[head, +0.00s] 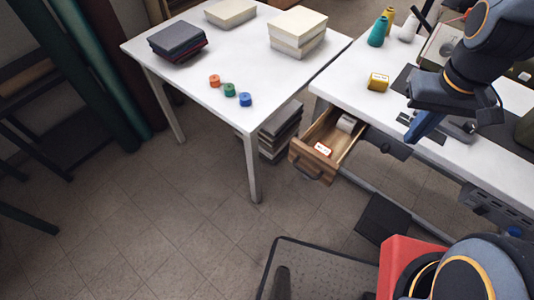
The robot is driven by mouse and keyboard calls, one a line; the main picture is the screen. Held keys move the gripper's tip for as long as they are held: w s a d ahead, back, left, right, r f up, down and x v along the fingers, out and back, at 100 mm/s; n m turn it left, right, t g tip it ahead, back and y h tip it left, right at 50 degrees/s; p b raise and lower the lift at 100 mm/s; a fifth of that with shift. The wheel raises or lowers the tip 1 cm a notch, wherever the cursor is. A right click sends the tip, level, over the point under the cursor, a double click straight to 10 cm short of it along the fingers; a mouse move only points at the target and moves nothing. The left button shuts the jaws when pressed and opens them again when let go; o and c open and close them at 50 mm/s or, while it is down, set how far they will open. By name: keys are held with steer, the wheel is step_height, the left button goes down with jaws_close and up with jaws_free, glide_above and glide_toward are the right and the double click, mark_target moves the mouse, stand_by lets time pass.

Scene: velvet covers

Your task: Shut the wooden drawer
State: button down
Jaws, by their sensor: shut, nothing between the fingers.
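The wooden drawer (305,153) sticks out from under the right-hand white table, clearly open. Its dark handle (307,174) is on the front panel, facing the lower left. Inside lie a small white-and-red item (322,149) near the front and a pale grey item (346,123) farther back. My gripper (412,140) is at the right, over the white table, with its blue fingers pointing down and left. It is shut and empty, and apart from the drawer. Whether its fingertips touch the table is unclear.
The right white table (360,82) holds a yellow box (378,82), thread cones (377,32) and a sewing machine (468,130). The left white table (215,62) carries stacked cloth and several small spools. A dark pedal (382,218) lies below. Floor before the drawer is clear.

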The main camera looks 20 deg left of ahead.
steer(key=s+a+f+n+t+h+b, duration=0.1)
steer(key=a+f+n+b, duration=0.5)
steer(key=a+n, duration=0.9)
steer(key=a+f+n+b, duration=0.4)
steer(key=a+f+n, duration=0.4)
steer(key=a+n, duration=0.7)
steer(key=w+d+f, duration=0.1)
steer(key=w+f, duration=0.1)
steer(key=f, duration=0.3)
steer(key=w+d+f+b, duration=0.1)
steer(key=w+f, duration=0.2)
steer(key=f, duration=0.2)
steer(key=shift+w+d, duration=0.2)
steer(key=shift+d, duration=0.1)
